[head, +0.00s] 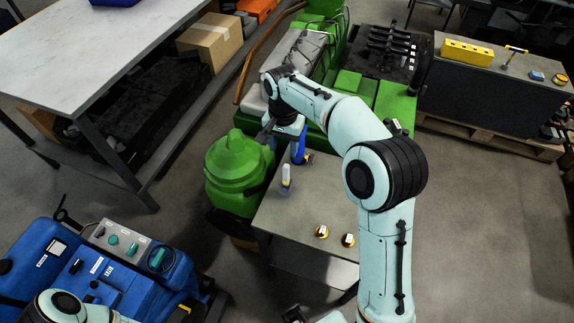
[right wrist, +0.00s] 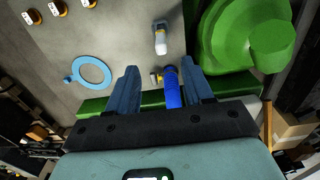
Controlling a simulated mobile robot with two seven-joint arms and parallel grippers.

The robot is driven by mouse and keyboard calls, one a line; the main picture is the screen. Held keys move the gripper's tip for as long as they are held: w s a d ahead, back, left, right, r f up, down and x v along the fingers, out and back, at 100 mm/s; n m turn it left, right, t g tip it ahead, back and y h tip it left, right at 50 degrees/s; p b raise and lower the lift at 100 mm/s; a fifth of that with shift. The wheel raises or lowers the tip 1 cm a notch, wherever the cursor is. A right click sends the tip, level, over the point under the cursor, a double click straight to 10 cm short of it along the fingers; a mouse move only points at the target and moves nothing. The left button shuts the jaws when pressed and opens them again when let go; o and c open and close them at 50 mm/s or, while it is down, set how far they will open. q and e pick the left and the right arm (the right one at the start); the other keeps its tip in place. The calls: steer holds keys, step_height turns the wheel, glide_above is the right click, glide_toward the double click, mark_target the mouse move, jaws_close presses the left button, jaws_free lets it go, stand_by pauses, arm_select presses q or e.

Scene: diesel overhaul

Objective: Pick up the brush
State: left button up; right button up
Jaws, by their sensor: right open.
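A bright blue, upright-looking object with a yellow and dark end (right wrist: 172,88) shows between my right fingers in the right wrist view. It may be the brush, but its bristles cannot be made out. In the head view this blue object (head: 299,150) is at the far end of the small grey table, partly hidden by my wrist. My right gripper (head: 282,134) is open above that end of the table; its two dark blue fingers (right wrist: 160,82) are on either side of the blue object. I cannot tell whether they touch it. My left gripper is out of view.
A blue ring (right wrist: 92,74) lies on the table. A green rounded machine (head: 236,172) stands against its left side.

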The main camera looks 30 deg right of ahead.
mark_target(286, 165)
steer(key=f, duration=0.4)
steer(key=w+f+b, duration=0.1)
steer(key=f, duration=0.2)
steer(key=shift+w+d, duration=0.1)
steer(key=shift+d, duration=0.3)
steer(key=shift+w+f, duration=0.1)
steer(key=shift+f, duration=0.55)
steer(key=f, duration=0.5)
steer(key=shift+s+d, duration=0.2)
steer(key=shift+s, duration=0.05)
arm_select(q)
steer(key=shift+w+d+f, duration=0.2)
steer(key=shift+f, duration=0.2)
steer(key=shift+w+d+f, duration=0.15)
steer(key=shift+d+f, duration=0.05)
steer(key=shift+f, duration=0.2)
arm_select(e)
jaws_close()
